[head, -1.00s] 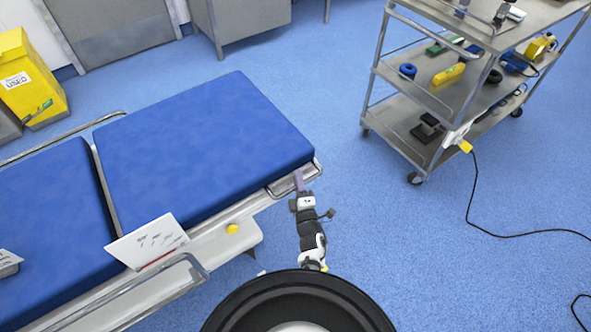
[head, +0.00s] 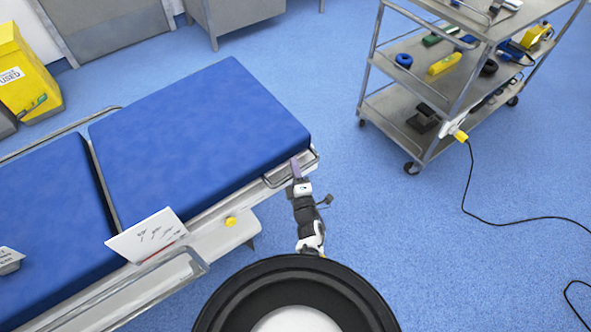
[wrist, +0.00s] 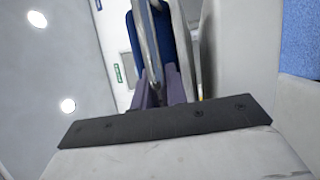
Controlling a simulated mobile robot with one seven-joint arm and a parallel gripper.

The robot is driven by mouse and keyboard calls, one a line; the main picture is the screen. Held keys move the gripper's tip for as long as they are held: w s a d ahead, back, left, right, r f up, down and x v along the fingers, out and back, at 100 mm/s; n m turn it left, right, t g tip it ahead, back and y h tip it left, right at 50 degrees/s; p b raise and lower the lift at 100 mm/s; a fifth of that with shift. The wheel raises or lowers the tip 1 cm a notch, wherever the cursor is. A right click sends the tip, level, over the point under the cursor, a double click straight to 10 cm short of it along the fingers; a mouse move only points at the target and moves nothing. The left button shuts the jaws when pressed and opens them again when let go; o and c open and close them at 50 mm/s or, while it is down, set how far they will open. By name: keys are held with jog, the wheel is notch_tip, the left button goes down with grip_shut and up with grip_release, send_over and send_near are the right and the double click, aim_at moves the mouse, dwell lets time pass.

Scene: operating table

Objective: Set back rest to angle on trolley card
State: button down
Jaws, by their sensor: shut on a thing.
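The back rest (head: 200,135) is a thick blue cushion section of the operating table. It looks close to flat; its exact angle is hard to tell. My gripper (head: 296,169) is at its right end corner, shut on the metal rail (head: 277,181) there. In the wrist view, the purple fingers of my gripper (wrist: 162,92) stand either side of the metal rail (wrist: 146,40), with blue cushion (wrist: 160,22) behind. A white card (head: 147,236) with small dark marks stands at the table's near side; its writing is unreadable.
A yellow knob (head: 230,221) sits on the table's side below the cushion. A steel shelf trolley (head: 385,128) with several items stands at the right, a black cable (head: 480,216) trailing from it. A yellow bin (head: 22,80) stands at far left. Blue floor between is clear.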

jog(key=r+n+p, duration=0.1)
jog(key=r, duration=0.2)
jog(key=s+a+r+n+y+p, duration=0.1)
jog(key=r, duration=0.3)
jog(key=a+r+n+p, duration=0.1)
jog(key=r, duration=0.3)
jog(key=shift+s+t, duration=0.15)
jog(key=shift+t, duration=0.15)
jog(key=c, duration=1.7)
grip_release()
jog(key=shift+s+d+f, duration=0.1)
jog(key=shift+f, duration=0.05)
